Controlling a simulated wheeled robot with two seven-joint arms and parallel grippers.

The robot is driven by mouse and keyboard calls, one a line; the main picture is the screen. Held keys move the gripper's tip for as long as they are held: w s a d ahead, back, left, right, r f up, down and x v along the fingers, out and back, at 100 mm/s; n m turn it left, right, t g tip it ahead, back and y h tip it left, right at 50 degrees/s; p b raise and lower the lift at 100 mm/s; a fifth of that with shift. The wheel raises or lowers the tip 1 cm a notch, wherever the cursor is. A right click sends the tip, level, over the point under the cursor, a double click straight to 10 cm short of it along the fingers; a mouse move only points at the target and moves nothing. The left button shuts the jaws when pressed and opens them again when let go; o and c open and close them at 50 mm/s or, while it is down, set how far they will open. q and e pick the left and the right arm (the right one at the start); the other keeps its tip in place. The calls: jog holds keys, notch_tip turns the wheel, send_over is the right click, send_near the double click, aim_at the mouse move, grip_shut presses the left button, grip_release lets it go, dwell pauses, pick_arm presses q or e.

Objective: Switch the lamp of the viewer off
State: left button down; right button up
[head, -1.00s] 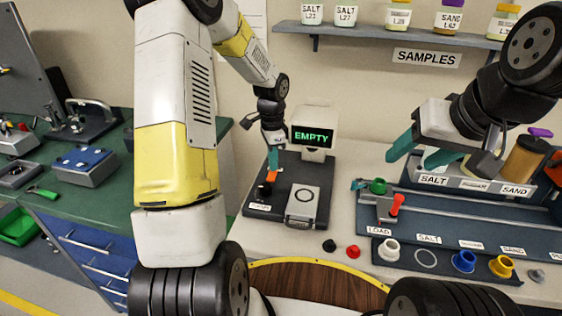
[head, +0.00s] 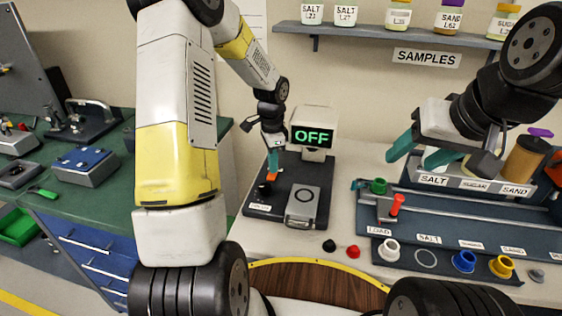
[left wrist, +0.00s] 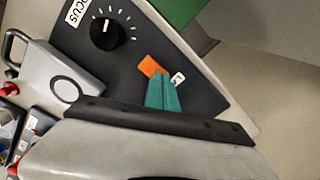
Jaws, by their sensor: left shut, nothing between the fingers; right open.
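The viewer (head: 260,208) is a dark base plate with a grey stage, a black focus knob (left wrist: 106,33) and a small screen (head: 313,136) at its back that reads OFF in green. An orange lamp switch (left wrist: 150,66) sits on the plate behind the knob; it also shows in the head view (head: 271,177). My left gripper (left wrist: 163,80) is shut and empty, its teal fingertips right at the orange switch; whether they touch cannot be told. My right gripper (head: 440,160) is open and empty above the rack at the right.
A rack (head: 470,186) labelled SALT and SAND holds jars at the right, with a rail and coloured plugs in front. A black and a red knob (head: 352,251) lie on the white table. A sample shelf (head: 390,36) hangs on the wall. A green bench (head: 80,205) stands at the left.

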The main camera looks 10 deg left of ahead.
pick_arm(q)
jog(key=shift+r, duration=3.3)
jog(key=s+r+n+t, duration=0.3)
jog(key=s+r+n, duration=0.3)
jog(key=s+r, duration=0.6)
jog(key=s+d+r+n+t+h, duration=0.1)
jog(key=s+r+n, duration=0.1)
jog(key=s, duration=0.4)
jog(key=s+d+r+n+t+h, duration=0.1)
jog(key=s+r+n+t, duration=0.1)
jog(key=s, duration=0.4)
jog(key=shift+r+n, duration=0.75)
jog(key=shift+n, duration=0.15)
jog(key=shift+d, duration=0.1)
